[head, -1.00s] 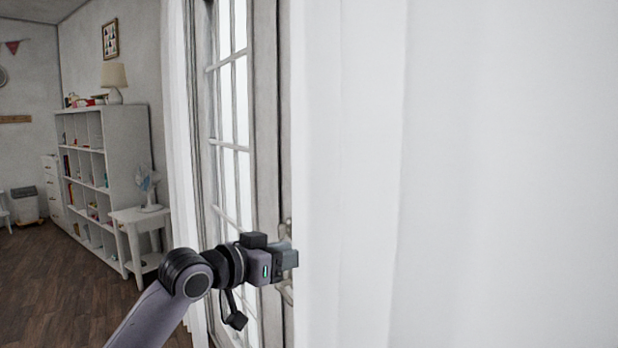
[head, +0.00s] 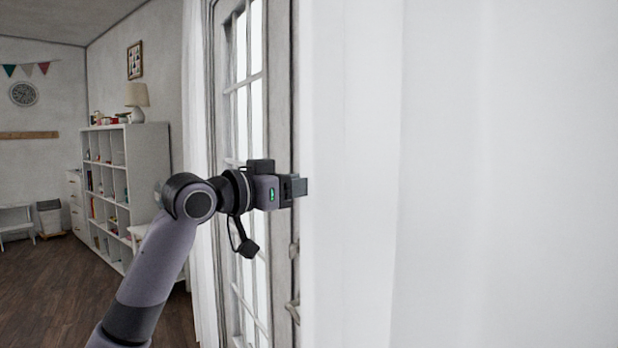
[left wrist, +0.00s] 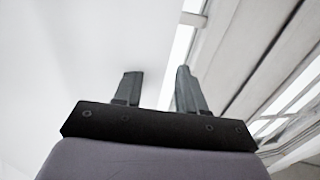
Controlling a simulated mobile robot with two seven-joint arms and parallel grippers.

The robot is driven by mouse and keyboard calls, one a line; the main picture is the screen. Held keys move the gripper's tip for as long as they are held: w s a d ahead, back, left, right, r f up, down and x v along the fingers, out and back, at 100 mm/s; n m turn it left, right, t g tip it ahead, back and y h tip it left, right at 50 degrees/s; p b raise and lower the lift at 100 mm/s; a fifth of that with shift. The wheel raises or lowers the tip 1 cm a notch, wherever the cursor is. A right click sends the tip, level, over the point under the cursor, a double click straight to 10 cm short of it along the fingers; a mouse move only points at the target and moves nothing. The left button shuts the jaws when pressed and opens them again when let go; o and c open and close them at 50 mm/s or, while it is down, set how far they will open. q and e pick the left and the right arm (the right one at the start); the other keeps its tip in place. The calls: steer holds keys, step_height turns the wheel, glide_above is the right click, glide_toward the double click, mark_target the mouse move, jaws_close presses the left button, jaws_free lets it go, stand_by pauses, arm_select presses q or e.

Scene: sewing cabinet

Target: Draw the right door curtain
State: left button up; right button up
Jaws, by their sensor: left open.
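The right door curtain (head: 460,170) is a white cloth hanging over the right half of the head view. Its left edge hangs beside the glazed door (head: 245,110). My left gripper (head: 302,187) is at that edge, with its fingers pointing right. In the left wrist view, the two dark fingers (left wrist: 160,86) are apart. The white curtain (left wrist: 65,60) fills the left there, and its edge runs between the fingertips. I cannot tell whether cloth lies between the fingers. My right gripper is out of view.
Door handles (head: 294,300) show below my gripper. Another white curtain (head: 200,255) hangs left of the door. A white shelf unit (head: 145,170) with a lamp (head: 137,98) stands against the wall at left. The wooden floor (head: 50,285) is clear at left.

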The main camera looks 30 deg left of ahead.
arm_select(q)
steer(key=shift+x, duration=0.95)
jaws_close()
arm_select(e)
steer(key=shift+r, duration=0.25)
